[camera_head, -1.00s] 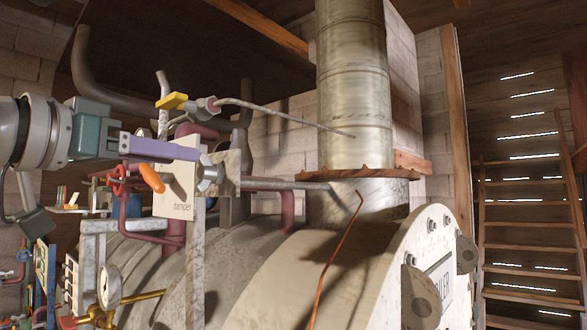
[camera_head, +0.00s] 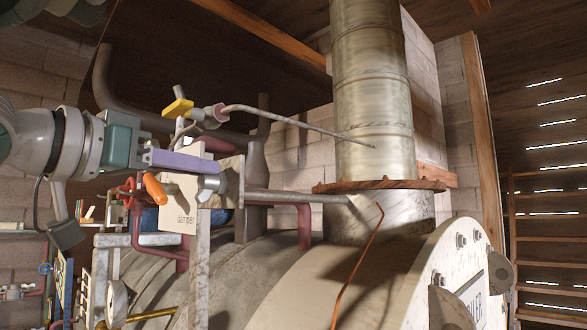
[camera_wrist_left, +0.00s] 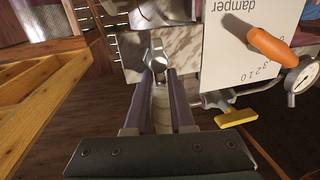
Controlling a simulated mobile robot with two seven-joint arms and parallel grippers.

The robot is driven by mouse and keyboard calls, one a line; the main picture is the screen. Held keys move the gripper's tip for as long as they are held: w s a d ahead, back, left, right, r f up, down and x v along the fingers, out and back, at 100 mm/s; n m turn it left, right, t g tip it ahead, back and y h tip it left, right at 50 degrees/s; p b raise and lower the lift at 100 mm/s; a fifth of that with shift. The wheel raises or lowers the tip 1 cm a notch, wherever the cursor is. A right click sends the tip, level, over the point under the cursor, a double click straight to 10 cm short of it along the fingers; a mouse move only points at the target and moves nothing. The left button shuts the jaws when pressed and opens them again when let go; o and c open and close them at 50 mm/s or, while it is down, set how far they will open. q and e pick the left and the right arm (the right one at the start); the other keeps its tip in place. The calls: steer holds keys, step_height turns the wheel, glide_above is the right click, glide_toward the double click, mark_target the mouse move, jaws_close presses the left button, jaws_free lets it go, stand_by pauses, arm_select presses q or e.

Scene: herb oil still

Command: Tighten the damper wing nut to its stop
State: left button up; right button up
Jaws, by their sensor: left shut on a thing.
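The grey metal wing nut (camera_head: 213,184) sits on the bracket beside the cream plate (camera_head: 178,207) marked "damper". An orange lever (camera_head: 155,188) crosses the plate's left side. My left gripper (camera_head: 212,168), with purple fingers, reaches in from the left to the wing nut. In the left wrist view, the shiny wing nut (camera_wrist_left: 157,58) lies between the fingertips of my left gripper (camera_wrist_left: 157,75), which is shut on it. The finger contact is partly hidden in the head view. My right gripper is not in view.
A yellow-handled valve (camera_head: 178,108) stands just above the gripper. A grey rod (camera_head: 300,197) runs right to the rusty-collared flue (camera_head: 370,110). The boiler drum (camera_head: 290,280) lies below. Red pipes (camera_head: 140,225) and a gauge (camera_head: 116,300) crowd the left.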

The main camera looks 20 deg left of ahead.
arm_select(q)
jaws_close()
steer(key=m+b, duration=0.2)
steer(key=m, duration=0.1)
steer(key=f+m+t+h+b, duration=0.1)
steer(key=m+b, duration=0.1)
steer(key=m, duration=0.2)
steer(key=d+m+b, duration=0.1)
steer(key=m+b, duration=0.1)
steer(key=m, duration=0.1)
steer(key=shift+s+f+h, duration=0.15)
steer(key=shift+s+h, duration=0.05)
steer(key=shift+h, duration=0.1)
steer(key=m, duration=0.2)
steer(key=m+h+b, duration=0.1)
steer(key=m, duration=0.2)
steer(key=shift+d+f+m+h, duration=0.15)
steer(key=shift+f+m+h, duration=0.15)
steer(key=shift+m, duration=0.1)
steer(key=shift+f+m+h+b, duration=0.2)
steer(key=shift+m+h+b, duration=0.4)
steer(key=shift+m, duration=1.8)
steer(key=o, duration=0.8)
jaws_free()
steer(key=shift+s, duration=0.1)
